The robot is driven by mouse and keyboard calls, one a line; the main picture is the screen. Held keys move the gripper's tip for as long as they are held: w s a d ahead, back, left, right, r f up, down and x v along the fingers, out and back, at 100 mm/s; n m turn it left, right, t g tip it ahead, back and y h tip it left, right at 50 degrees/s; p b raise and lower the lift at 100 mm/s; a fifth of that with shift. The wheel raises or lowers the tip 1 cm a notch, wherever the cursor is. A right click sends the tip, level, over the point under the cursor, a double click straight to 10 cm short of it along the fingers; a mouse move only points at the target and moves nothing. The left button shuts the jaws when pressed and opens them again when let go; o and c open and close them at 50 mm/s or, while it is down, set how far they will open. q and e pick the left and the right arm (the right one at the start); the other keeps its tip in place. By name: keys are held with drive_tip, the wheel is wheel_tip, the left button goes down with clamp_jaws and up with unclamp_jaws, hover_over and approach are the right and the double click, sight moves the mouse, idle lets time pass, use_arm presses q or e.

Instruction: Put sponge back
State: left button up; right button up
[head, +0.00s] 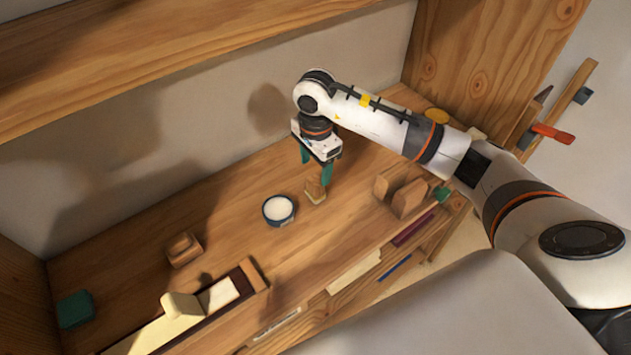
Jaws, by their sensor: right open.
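My right gripper (316,166) hangs down over the wooden worktop with its two teal fingers apart and nothing between them. Just below the fingers a small tan block (316,190) stands on the worktop. It may be the sponge, but I cannot tell for sure at this size. I cannot tell whether the fingers touch it. A dark green block (75,309) lies at the far left of the worktop and could also be a sponge. My left gripper is not in view.
A round blue-rimmed dish (279,210) with white contents stands left of the tan block. Brown wooden blocks (409,198) stand to the right, another wooden block (184,249) to the left. A cream piece (182,305) sits at the front left. The back wall is close behind.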

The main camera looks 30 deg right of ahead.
sight(316, 181)
drive_tip(key=shift+r+b, duration=0.4)
drive_tip(key=shift+r, duration=1.9)
drive_tip(key=shift+s+f, duration=0.1)
